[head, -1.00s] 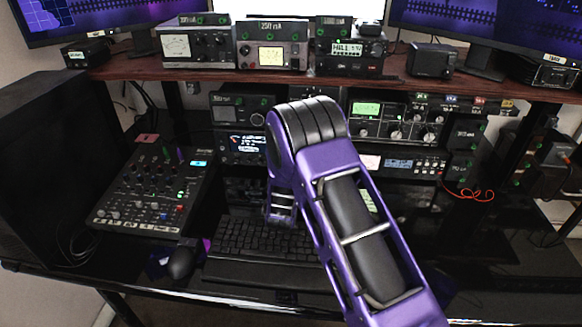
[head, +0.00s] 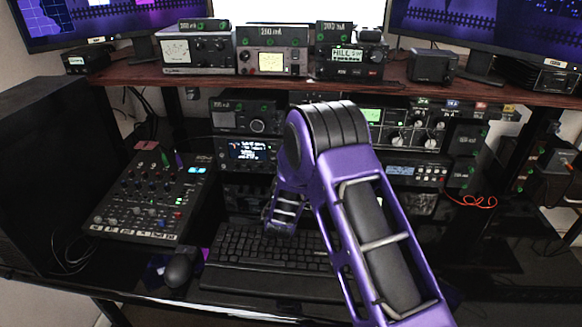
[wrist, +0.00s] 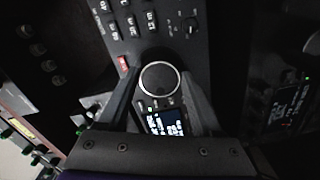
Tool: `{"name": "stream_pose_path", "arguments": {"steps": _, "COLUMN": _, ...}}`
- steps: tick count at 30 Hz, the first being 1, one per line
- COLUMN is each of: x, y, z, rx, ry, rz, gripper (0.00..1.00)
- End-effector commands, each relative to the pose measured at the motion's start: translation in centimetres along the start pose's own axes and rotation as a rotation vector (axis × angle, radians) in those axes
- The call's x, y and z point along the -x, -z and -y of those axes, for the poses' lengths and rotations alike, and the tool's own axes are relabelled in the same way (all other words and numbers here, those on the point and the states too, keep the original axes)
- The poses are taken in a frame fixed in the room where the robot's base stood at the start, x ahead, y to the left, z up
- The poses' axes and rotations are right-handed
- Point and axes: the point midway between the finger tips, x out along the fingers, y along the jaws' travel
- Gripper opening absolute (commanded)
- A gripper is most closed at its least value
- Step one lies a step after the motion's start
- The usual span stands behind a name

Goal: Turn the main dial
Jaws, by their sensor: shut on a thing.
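The main dial (wrist: 160,79) is a round dark knob with a pale rim, seen in the wrist view on the front of a dark radio. My gripper (wrist: 161,88) is shut on it, with one finger on each side of the knob. A small lit display (wrist: 166,122) lies just below the dial in the wrist view. In the head view a radio with a lit screen (head: 250,149) stands left of my arm. The dial and my fingertips are hidden behind my arm there.
Rows of keys (wrist: 137,20) and a small red button (wrist: 122,64) lie close to the fingers. A keyboard (head: 270,249), a mixer (head: 150,195) and a mouse (head: 181,269) are on the desk. A shelf (head: 150,73) with several devices is above.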

Motion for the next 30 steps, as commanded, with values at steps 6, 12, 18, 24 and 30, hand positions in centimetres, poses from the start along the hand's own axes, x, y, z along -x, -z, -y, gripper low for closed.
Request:
{"name": "stream_pose_path", "arguments": {"steps": 6, "x": 0.1, "y": 0.1, "z": 0.1, "rx": 0.000, "ry": 0.003, "rz": -0.002, "gripper": 0.95}}
{"name": "stream_pose_path", "arguments": {"steps": 12, "x": 0.0, "y": 0.1, "z": 0.1, "rx": 0.001, "ry": 0.001, "rz": -0.001, "gripper": 0.97}}
{"name": "stream_pose_path", "arguments": {"steps": 18, "x": 0.6, "y": 0.1, "z": 0.0, "rx": 0.000, "ry": 0.002, "rz": -0.001, "gripper": 0.97}}
{"name": "stream_pose_path", "arguments": {"steps": 24, "x": 4.1, "y": 0.2, "z": 0.1, "rx": 0.001, "ry": 0.005, "rz": -0.003, "gripper": 0.97}}
{"name": "stream_pose_path", "arguments": {"steps": 30, "x": 9.2, "y": 0.2, "z": 0.1, "rx": 0.002, "ry": 0.005, "rz": -0.003, "gripper": 0.97}}
